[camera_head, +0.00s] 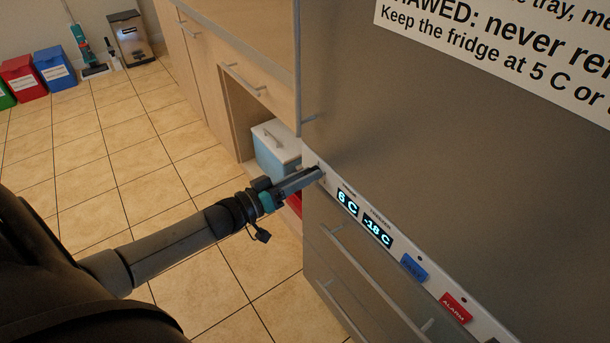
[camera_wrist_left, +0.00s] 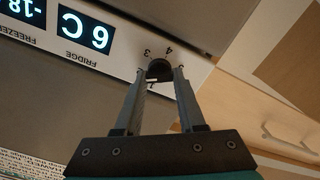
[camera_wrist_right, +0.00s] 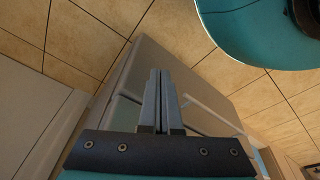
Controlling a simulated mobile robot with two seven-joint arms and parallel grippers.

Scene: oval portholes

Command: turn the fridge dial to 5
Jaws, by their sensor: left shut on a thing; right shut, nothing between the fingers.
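The fridge dial (camera_wrist_left: 159,70) is a small dark round knob on the white panel strip. In the left wrist view the numbers 3 and 4 show beside it, and a light mark shows on its near side. My left gripper (camera_wrist_left: 160,76) is shut on the dial, one finger on each side. In the head view the left gripper (camera_head: 318,173) reaches the left end of the strip and hides the dial. The fridge display (camera_head: 347,202) reads 6 C. My right gripper (camera_wrist_right: 160,75) is shut and empty, and shows only in its own wrist view.
The freezer display (camera_head: 377,231) reads -18 C. A blue button (camera_head: 413,267) and a red alarm button (camera_head: 455,307) sit farther right on the strip. Drawer handles stand out below. A cool box (camera_head: 275,148) sits in the open cabinet bay.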

